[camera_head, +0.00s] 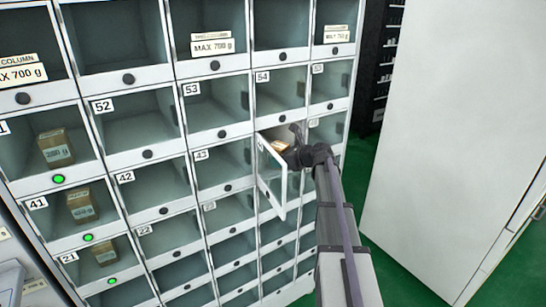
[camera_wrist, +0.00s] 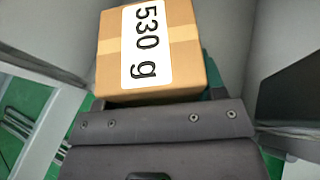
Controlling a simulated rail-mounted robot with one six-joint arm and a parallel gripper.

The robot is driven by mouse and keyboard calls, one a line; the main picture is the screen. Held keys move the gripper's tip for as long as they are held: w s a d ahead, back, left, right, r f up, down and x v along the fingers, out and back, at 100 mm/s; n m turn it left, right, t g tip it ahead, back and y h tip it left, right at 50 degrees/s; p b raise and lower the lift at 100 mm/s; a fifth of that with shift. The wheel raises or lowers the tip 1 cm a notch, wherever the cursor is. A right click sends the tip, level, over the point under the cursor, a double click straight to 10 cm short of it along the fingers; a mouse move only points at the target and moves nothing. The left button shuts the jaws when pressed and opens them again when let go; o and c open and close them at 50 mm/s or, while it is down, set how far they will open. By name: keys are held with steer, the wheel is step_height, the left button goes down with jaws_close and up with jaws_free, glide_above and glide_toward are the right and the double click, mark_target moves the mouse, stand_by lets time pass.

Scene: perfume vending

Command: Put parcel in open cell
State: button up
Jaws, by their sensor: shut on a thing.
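A brown cardboard parcel with a white "530 g" label (camera_wrist: 175,78) is held in front of my gripper (camera_wrist: 160,115) in the wrist view. In the head view the parcel (camera_head: 281,146) shows small and partly hidden at the mouth of the open cell, below cell 54. My gripper (camera_head: 298,152) is shut on it there. The cell's clear-fronted door (camera_head: 271,181) stands swung out, left of and below the gripper. Grey cell walls (camera_wrist: 228,28) flank the parcel in the wrist view. How deep the parcel sits is hard to tell.
Closed cells surround the open one. Several left cells hold parcels, such as the brown box in cell 41 (camera_head: 81,206), with green lights lit. A big white cabinet (camera_head: 450,130) stands at right, beyond a strip of green floor (camera_head: 377,205).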

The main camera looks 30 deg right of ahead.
steer(key=w, duration=0.1)
steer(key=w+a, duration=0.1)
steer(key=w, duration=0.1)
steer(key=shift+a, duration=0.3)
steer(key=shift+f, duration=0.25)
steer(key=shift+s+r, duration=0.1)
steer(key=shift+r, duration=0.05)
steer(key=shift+f+b, duration=0.2)
steer(key=shift+b, duration=0.1)
steer(key=o, duration=1.3)
steer(key=shift+c, duration=0.2)
steer(key=shift+r+p, duration=0.3)
steer(key=shift+p, duration=0.05)
steer(key=s+d, duration=0.6)
steer(key=s, duration=0.5)
steer(key=shift+s+d, duration=0.2)
steer(key=shift+s, duration=0.05)
